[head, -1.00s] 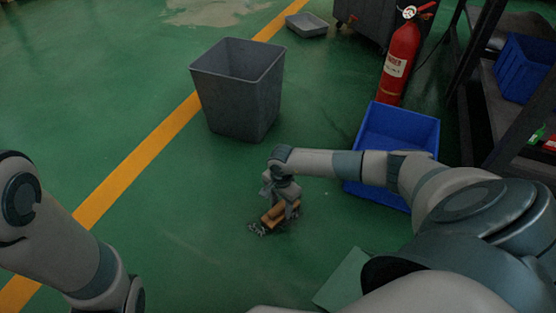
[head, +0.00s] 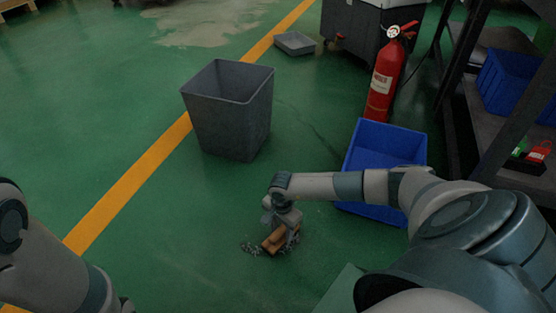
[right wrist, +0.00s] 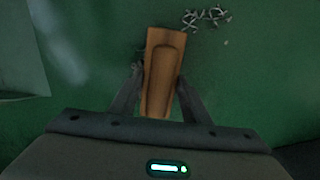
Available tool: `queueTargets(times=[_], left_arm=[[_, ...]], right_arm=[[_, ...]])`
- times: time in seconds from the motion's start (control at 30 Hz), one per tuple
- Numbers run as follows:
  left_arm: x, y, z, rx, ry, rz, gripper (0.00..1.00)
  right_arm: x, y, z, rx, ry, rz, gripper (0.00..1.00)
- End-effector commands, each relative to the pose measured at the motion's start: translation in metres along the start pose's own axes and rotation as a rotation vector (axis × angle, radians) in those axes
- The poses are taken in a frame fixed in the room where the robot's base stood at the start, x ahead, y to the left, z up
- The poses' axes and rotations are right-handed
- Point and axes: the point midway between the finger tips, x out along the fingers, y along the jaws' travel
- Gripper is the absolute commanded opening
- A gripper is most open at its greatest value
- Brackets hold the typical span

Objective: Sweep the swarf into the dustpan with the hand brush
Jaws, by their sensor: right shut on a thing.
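The hand brush (head: 277,239) has a brown wooden body and is held low over the green floor. My right gripper (head: 281,222) is shut on it; in the right wrist view its fingers clasp the brush handle (right wrist: 163,75) from both sides. The swarf (head: 250,247) is a small scatter of grey curls on the floor beside the brush, mostly to its left. Some swarf (right wrist: 205,16) also shows past the brush in the right wrist view. A flat grey-green piece (head: 338,290), partly behind my right arm, may be the dustpan. My left gripper is out of view.
A grey bin (head: 230,115) stands behind the brush. A blue crate (head: 385,140) lies partly behind my right arm, with a red fire extinguisher (head: 383,85) beyond. A shallow grey tray (head: 295,43) lies far back. The floor left of the swarf is clear.

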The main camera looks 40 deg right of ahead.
Motion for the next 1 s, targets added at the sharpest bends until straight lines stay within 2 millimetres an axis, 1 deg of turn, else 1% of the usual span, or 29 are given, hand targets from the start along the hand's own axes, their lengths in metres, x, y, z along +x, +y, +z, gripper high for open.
queueTargets(times=[0.1, 0.47, 0.57, 0.9, 1.0], left_arm=[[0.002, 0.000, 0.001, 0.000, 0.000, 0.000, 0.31], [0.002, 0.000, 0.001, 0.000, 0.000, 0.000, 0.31], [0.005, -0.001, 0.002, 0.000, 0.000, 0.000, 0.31], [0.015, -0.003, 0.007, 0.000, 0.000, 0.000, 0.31], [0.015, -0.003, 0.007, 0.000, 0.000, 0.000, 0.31]], right_arm=[[-0.001, 0.004, 0.000, 0.000, 0.000, 0.000, 0.25], [0.000, 0.005, 0.000, 0.000, 0.000, 0.000, 0.25], [-0.001, 0.008, 0.000, 0.000, 0.000, 0.001, 0.25], [-0.001, 0.030, 0.000, 0.000, 0.001, 0.001, 0.25], [0.000, 0.032, 0.000, 0.000, 0.000, 0.000, 0.25]])
